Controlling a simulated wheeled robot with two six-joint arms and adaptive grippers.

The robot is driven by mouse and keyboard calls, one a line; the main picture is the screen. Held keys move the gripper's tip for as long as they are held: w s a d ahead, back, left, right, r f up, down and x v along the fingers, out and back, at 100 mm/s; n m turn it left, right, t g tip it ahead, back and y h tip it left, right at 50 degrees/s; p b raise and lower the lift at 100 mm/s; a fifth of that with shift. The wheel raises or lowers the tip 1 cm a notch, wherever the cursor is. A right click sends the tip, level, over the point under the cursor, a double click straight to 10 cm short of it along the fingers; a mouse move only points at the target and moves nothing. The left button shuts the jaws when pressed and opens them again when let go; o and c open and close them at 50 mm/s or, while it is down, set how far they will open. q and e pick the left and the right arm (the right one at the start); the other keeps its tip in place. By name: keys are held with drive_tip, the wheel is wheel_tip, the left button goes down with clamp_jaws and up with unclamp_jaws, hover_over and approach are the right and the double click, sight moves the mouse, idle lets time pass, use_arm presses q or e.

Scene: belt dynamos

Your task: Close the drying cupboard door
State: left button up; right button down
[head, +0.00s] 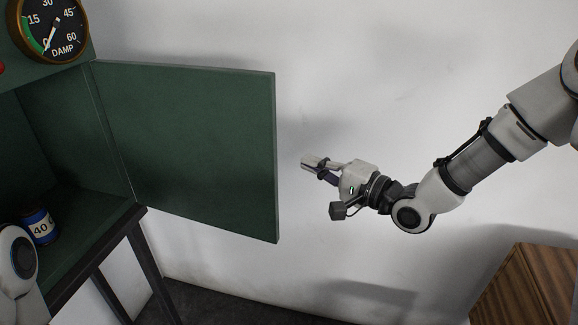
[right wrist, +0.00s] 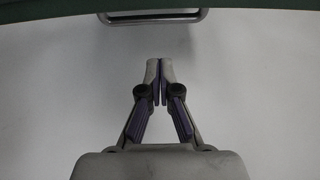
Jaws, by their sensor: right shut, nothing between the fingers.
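The drying cupboard (head: 60,95) is green and stands open at the left in the head view. Its door (head: 195,145) is swung wide out to the right of the opening. My right gripper (head: 308,161) is to the right of the door's free edge, apart from it, with its fingers pointing left. In the right wrist view its fingers (right wrist: 160,68) are together with nothing between them. A metal handle (right wrist: 155,18) on a green edge (right wrist: 240,4) shows beyond the fingertips there, not touching them. The handle is hidden in the head view. My left gripper is not seen.
A blue-banded container marked 40 (head: 41,226) stands inside the cupboard. A damp gauge (head: 48,28) is on its upper front. A dark stand (head: 140,245) is below. A wooden box (head: 535,285) is at lower right. A white wall (head: 380,80) lies behind.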

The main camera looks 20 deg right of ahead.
drive_tip(key=a, duration=0.2)
drive_tip(key=w+a+p, duration=0.1)
drive_tip(key=a, duration=0.2)
drive_tip(key=shift+w+f, duration=0.1)
idle(0.3)
